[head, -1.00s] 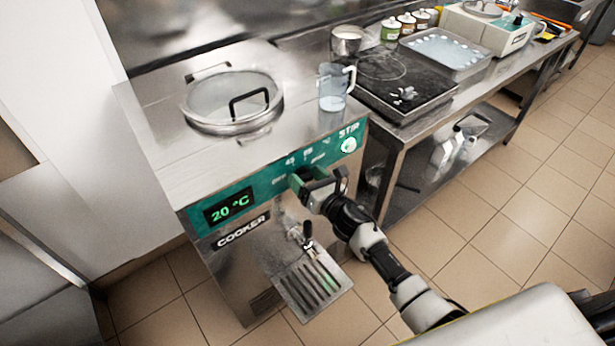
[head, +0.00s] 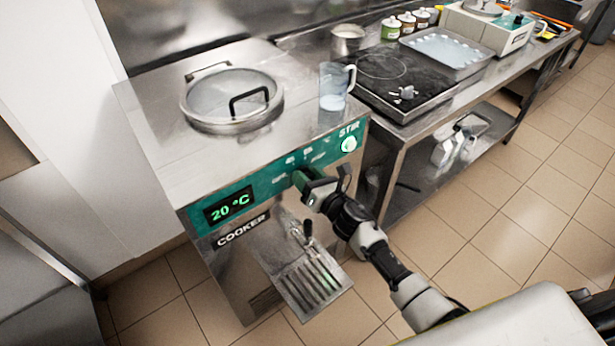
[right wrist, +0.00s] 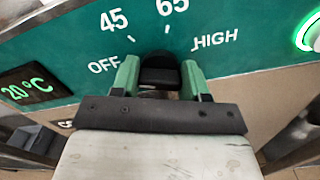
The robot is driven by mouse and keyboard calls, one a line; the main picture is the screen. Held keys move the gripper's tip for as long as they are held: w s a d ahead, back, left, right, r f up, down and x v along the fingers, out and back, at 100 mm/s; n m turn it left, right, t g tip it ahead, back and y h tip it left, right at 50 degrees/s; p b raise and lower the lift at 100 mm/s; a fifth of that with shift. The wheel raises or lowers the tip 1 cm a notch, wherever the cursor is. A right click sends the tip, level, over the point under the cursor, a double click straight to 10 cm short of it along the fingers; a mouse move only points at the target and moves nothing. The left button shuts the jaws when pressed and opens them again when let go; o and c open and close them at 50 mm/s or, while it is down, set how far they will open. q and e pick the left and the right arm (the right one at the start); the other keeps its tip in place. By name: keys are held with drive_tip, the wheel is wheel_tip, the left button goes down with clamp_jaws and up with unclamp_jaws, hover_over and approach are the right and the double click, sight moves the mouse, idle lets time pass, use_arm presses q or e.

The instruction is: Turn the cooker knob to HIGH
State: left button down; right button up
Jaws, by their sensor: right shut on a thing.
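The cooker (head: 150,155) is a steel machine with a green front panel and a display (head: 229,207) reading 20 °C. My right gripper (head: 300,180) is at the middle of that panel, and hides the knob in the head view. In the right wrist view the dark knob (right wrist: 160,76) sits between the two green fingers, which are shut on it. The marks OFF (right wrist: 103,65), 45, 65 and HIGH (right wrist: 216,40) run around it from left to right. I cannot tell which mark the knob points to. My left gripper is not in view.
A lit STIR button (head: 349,144) is to the right on the panel. A drip tray (head: 307,286) and a tap (head: 304,236) stick out below. A lidded opening (head: 225,100) and a clear jug (head: 335,88) are on top. A steel bench adjoins at right.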

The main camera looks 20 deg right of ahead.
drive_tip(key=m, duration=0.7)
drive_tip(key=shift+d+f+m, duration=0.1)
drive_tip(key=shift+m, duration=0.3)
drive_tip(key=m, duration=0.3)
drive_tip(key=shift+m, duration=0.4)
drive_tip(key=m, duration=0.3)
drive_tip(key=shift+f+p, duration=0.1)
drive_tip(key=shift+p, duration=0.25)
drive_tip(key=m, duration=0.4)
drive_tip(key=m+p, duration=0.1)
drive_tip(key=m, duration=0.2)
drive_tip(key=shift+f+m, duration=0.15)
drive_tip(key=shift+m, duration=0.25)
drive_tip(key=m, duration=0.6)
drive_tip(key=shift+f, duration=0.1)
drive_tip(key=shift+m, duration=0.3)
drive_tip(key=o, duration=0.9)
